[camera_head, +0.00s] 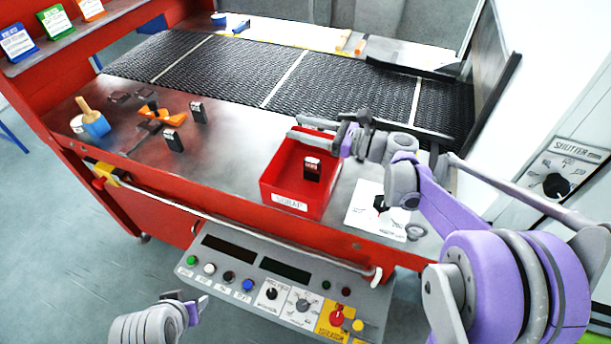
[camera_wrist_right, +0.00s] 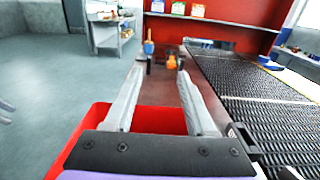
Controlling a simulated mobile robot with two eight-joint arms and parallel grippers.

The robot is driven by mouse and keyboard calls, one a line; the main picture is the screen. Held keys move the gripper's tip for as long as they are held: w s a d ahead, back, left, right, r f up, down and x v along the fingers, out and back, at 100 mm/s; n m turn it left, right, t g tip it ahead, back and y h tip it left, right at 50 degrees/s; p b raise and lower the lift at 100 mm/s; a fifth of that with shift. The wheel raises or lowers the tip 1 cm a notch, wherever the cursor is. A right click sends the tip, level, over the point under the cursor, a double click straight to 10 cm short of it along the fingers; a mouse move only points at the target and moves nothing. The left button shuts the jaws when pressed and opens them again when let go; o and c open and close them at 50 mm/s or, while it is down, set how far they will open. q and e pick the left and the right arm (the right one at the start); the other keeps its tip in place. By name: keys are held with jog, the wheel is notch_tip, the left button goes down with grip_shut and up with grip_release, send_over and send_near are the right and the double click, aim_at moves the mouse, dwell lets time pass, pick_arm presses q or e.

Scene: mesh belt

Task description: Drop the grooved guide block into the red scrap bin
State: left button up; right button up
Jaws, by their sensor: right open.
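The red scrap bin (camera_head: 290,202), with a SCRAP label on its front, stands at the table's front edge. A small dark block (camera_head: 311,168) with a pale-and-red marked face shows upright inside the bin's outline; whether it rests on the floor is unclear. Its grooves are too small to make out, so I cannot confirm it is the guide block. My right gripper (camera_head: 298,128) is open and empty above the bin's back part. In the right wrist view its fingers (camera_wrist_right: 162,70) are apart, with red bin (camera_wrist_right: 160,120) below. My left gripper (camera_head: 188,306) is low at the left, away from the table; its jaws are unclear.
Two similar dark blocks (camera_head: 173,140) (camera_head: 198,112) stand on the table left of the bin. An orange fixture (camera_head: 160,116) and blue brush pot (camera_head: 96,125) are farther left. The mesh belt (camera_head: 235,75) runs behind. A control panel (camera_head: 270,290) juts out in front.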

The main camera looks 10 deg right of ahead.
jog(key=b+v, duration=0.1)
jog(key=v, duration=0.9)
jog(key=shift+s, duration=0.2)
jog(key=shift+d, duration=0.1)
